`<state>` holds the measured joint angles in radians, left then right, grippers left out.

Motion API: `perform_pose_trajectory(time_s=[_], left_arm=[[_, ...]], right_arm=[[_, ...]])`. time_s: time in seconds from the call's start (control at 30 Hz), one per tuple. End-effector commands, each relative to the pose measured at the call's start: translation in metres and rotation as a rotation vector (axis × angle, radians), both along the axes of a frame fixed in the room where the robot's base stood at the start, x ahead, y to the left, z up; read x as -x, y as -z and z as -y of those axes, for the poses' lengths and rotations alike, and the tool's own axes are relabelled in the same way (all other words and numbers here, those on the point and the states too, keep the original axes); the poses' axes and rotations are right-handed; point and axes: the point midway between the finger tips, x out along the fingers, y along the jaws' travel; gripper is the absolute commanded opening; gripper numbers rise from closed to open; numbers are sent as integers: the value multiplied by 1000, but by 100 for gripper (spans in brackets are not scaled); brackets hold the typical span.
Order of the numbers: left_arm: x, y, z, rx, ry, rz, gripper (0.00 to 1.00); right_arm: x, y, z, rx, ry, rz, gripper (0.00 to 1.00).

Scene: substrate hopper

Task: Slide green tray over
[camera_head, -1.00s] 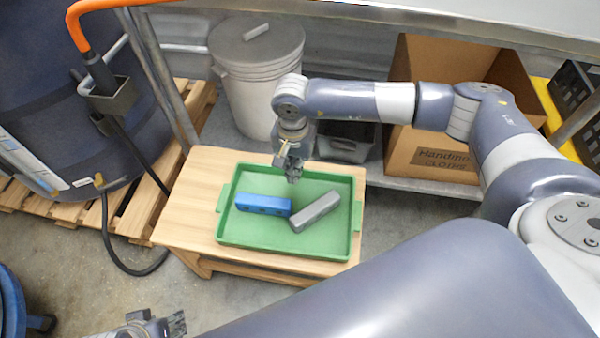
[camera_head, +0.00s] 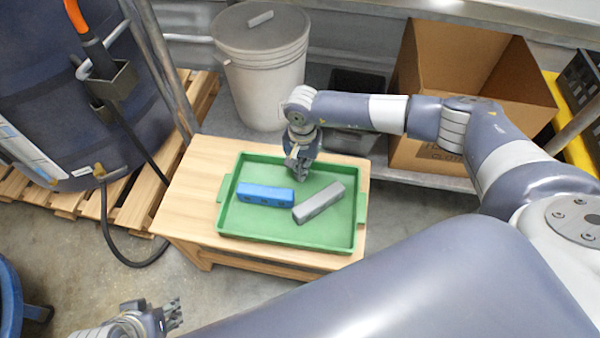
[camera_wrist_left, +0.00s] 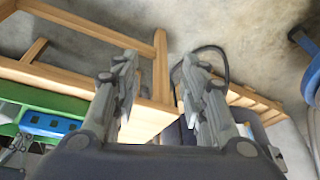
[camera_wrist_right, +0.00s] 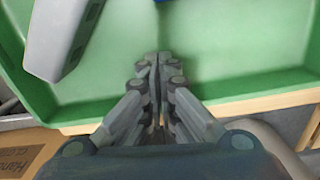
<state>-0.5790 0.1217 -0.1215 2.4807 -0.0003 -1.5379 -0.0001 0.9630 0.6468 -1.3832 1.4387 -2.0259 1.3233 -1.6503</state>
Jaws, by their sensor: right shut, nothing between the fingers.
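The green tray (camera_head: 292,238) lies on a low wooden table (camera_head: 195,185), nearer the table's right side. A blue block (camera_head: 265,195) and a grey block (camera_head: 318,202) lie inside it. My right gripper (camera_head: 301,176) is shut and empty, pointing down at the tray's far edge. In the right wrist view its fingertips (camera_wrist_right: 160,60) are together over the tray floor, just inside the wall; I cannot tell whether they touch it. My left gripper (camera_head: 174,312) is open and empty, low at the front left, apart from the tray. Its spread fingers show in the left wrist view (camera_wrist_left: 158,85).
A white bucket (camera_head: 262,75) and a cardboard box (camera_head: 432,158) stand behind the table. A dark drum (camera_head: 60,110) on a pallet (camera_head: 205,95) stands at left, with a black hose (camera_head: 105,225) near the table. Bare wood is free left of the tray.

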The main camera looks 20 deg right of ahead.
Motion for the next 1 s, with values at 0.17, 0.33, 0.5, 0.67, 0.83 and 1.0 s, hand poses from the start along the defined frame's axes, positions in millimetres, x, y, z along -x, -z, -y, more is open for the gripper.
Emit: perform_pose_trajectory(time_s=[0.17, 0.33, 0.5, 0.67, 0.83, 1.0], left_arm=[[-1, 0, 0, 1, 0, 2, 40], [-2, 1, 2, 4, 0, 9, 40], [-37, -7, 13, 37, 13, 155, 40], [-65, -19, 21, 63, 24, 287, 40], [-78, -28, 26, 77, 28, 355, 40], [-79, -29, 26, 78, 30, 362, 40]], right_arm=[[0, 0, 0, 0, 0, 0, 0], [-1, 0, 1, 1, 1, 1, 0], [-9, 2, 7, 3, 2, 2, 0], [-14, 2, 13, 3, 3, 1, 0], [-18, 0, 15, 3, 2, 1, 0], [-18, 0, 16, 3, 2, 1, 0]])
